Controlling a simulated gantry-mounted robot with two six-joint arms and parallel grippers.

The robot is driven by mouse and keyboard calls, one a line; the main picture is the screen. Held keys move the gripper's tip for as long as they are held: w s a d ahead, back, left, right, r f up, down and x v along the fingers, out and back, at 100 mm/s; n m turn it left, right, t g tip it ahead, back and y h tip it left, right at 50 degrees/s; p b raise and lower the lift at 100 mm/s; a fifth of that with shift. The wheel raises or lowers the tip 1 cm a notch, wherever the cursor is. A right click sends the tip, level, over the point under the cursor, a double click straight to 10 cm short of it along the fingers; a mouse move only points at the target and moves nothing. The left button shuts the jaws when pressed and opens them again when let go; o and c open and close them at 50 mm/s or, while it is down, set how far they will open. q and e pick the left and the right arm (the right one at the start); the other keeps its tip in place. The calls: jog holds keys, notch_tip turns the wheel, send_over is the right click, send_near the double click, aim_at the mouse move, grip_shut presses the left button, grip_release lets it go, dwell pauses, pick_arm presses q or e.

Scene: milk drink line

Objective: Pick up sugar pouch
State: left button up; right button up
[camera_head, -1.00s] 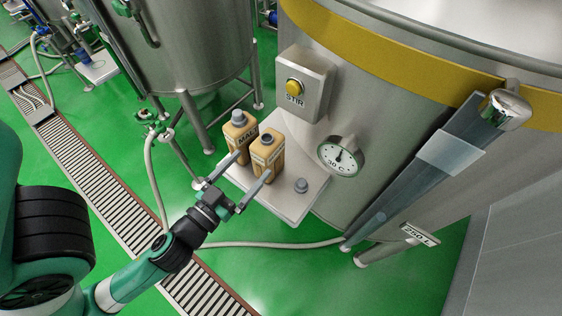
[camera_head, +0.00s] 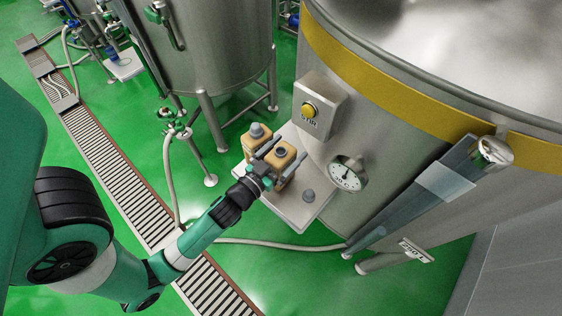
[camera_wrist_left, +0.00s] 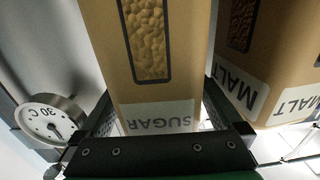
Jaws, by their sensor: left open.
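The sugar pouch (camera_head: 286,153), a tan box-shaped pack with a dark round spout on top, stands on the small shelf (camera_head: 302,217) at the tank's side. In the left wrist view its window of pale grains and upside-down SUGAR label (camera_wrist_left: 160,119) face me. My left gripper (camera_head: 285,152) is open, with one finger on each side of the sugar pouch. I cannot tell whether the fingers touch it. The malt pouch (camera_head: 257,132), with a grey cap, stands close beside it and also shows in the left wrist view (camera_wrist_left: 285,60). My right gripper is not in view.
A grey cap-like piece (camera_head: 308,195) sits on the shelf near its front corner. The tank wall carries a yellow STIR button (camera_head: 309,110) and a dial gauge (camera_head: 347,175). A hose (camera_head: 280,246) crosses the green floor below.

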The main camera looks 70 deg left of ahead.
pick_arm(q)
jog(key=shift+w+a, duration=0.25)
jog(key=shift+w, duration=0.05)
grip_shut()
dwell(0.3)
